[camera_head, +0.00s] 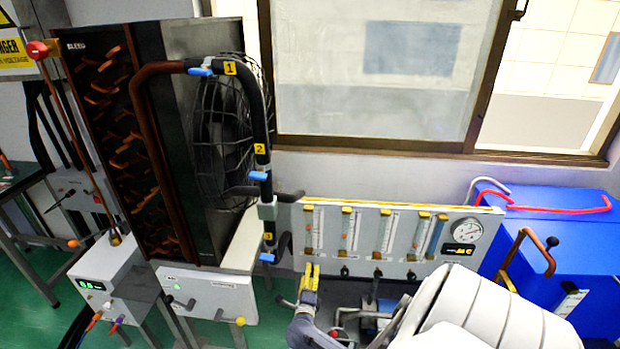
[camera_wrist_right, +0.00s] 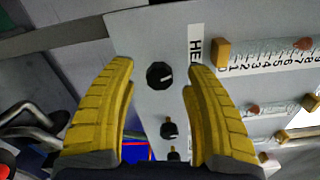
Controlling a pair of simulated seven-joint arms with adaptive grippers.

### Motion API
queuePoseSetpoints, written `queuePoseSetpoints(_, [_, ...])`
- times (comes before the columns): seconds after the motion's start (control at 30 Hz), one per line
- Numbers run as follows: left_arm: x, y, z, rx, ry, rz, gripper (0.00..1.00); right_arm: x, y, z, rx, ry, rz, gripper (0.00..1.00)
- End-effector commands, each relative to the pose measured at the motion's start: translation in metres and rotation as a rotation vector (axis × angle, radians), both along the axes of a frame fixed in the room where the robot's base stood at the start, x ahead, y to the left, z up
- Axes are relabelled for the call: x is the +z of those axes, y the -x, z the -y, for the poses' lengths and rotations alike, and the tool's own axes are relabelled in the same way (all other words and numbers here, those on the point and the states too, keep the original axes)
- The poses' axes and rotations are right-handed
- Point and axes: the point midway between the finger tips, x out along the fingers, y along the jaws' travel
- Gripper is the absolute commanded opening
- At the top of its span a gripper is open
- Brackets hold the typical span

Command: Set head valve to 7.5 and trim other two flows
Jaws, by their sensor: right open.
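The grey flowmeter panel (camera_head: 365,268) carries several upright tubes, with black valve knobs along its lower edge. My right gripper (camera_head: 309,276) is at the panel's left end, with yellow fingers open. In the right wrist view, the open fingers (camera_wrist_right: 160,70) stand on either side of the black head valve knob (camera_wrist_right: 159,76), apart from it as far as I can see. The partly hidden "HE" label (camera_wrist_right: 195,45) is beside it. The head tube's float (camera_wrist_right: 302,43) is roughly between 7 and 8. Two other knobs (camera_wrist_right: 169,130) (camera_wrist_right: 173,154) show below. My left gripper is not in view.
A round gauge (camera_head: 467,231) is at the panel's right. Blue boxes (camera_head: 575,255) stand further right. A black pipe (camera_head: 262,130) with blue-handled valves hangs just left of the panel, beside the fan cage (camera_head: 222,130). Hoses and fittings (camera_head: 375,312) crowd below the panel.

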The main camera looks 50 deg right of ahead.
Motion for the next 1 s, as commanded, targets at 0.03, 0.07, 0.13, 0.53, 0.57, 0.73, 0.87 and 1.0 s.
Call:
queuePoseSetpoints(0.03, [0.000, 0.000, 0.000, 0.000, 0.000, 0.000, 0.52, -0.001, 0.007, -0.008, 0.000, -0.002, 0.000, 0.52])
queuePoseSetpoints(0.07, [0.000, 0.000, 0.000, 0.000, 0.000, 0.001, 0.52, -0.001, 0.009, -0.013, 0.000, -0.002, 0.000, 0.52])
queuePoseSetpoints(0.13, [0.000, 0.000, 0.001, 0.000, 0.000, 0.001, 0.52, -0.001, 0.016, -0.024, 0.000, -0.002, 0.000, 0.52])
queuePoseSetpoints(0.53, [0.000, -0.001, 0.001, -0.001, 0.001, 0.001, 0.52, 0.000, 0.048, -0.070, 0.002, 0.000, 0.000, 0.52])
queuePoseSetpoints(0.57, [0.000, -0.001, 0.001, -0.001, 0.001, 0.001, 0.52, 0.000, 0.049, -0.072, 0.002, 0.001, -0.001, 0.52])
queuePoseSetpoints(0.73, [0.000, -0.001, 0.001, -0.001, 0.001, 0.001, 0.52, 0.001, 0.053, -0.078, 0.002, 0.001, -0.001, 0.52])
queuePoseSetpoints(0.87, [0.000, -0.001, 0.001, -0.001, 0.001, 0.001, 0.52, 0.001, 0.055, -0.080, 0.002, 0.002, 0.000, 0.52])
queuePoseSetpoints(1.0, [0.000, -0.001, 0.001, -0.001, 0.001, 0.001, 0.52, 0.001, 0.054, -0.080, 0.002, 0.002, 0.000, 0.52])
